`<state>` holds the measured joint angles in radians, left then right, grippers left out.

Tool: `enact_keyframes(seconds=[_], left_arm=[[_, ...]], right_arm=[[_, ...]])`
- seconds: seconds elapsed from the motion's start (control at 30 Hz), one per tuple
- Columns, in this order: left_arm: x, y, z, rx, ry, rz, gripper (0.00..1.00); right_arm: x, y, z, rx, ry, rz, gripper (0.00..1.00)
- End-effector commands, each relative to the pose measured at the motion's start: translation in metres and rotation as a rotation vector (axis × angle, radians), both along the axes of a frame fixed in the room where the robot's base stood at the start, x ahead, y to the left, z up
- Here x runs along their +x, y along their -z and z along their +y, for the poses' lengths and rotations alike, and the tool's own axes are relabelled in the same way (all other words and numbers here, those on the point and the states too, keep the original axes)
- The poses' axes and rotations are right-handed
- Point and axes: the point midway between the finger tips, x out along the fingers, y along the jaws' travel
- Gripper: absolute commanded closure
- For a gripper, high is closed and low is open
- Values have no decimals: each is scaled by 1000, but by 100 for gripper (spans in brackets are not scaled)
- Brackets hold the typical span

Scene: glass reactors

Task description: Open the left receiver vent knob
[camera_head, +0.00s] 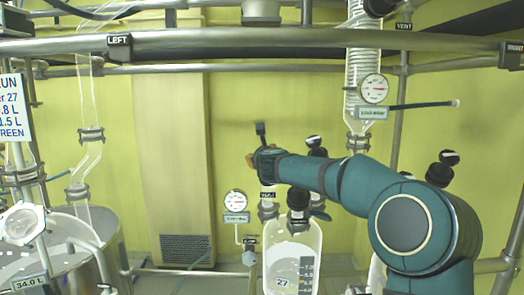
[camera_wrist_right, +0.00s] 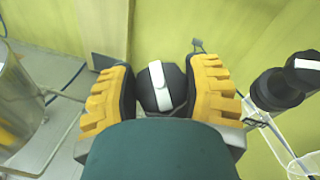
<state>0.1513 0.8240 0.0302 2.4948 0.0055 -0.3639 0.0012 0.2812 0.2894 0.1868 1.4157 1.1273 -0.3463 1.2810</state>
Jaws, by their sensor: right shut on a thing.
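My right gripper (camera_wrist_right: 165,82) has its two yellow-padded fingers on either side of a black round knob (camera_wrist_right: 162,88) with a white bar, and is shut on it. In the wrist view the bar runs almost up and down, slightly tilted. In the head view my teal right arm reaches in from the right; the gripper (camera_head: 252,160) and the held knob are mostly hidden behind it. My left gripper is not in view.
Another black knob (camera_head: 298,198) stands on the receiver's top, and a further one (camera_head: 315,142) just behind my arm. A round gauge (camera_head: 235,204) is to the left. Metal rails (camera_head: 250,45) cross above. A large steel vessel (camera_head: 85,235) stands at left.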

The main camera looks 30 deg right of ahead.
Motion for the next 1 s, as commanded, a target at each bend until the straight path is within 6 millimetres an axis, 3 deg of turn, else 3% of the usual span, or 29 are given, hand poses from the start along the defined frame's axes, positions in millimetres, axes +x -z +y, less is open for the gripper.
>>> enact_keyframes(seconds=[1.0], left_arm=[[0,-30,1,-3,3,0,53]], right_arm=[[0,-1,0,-71,-235,122,84]])
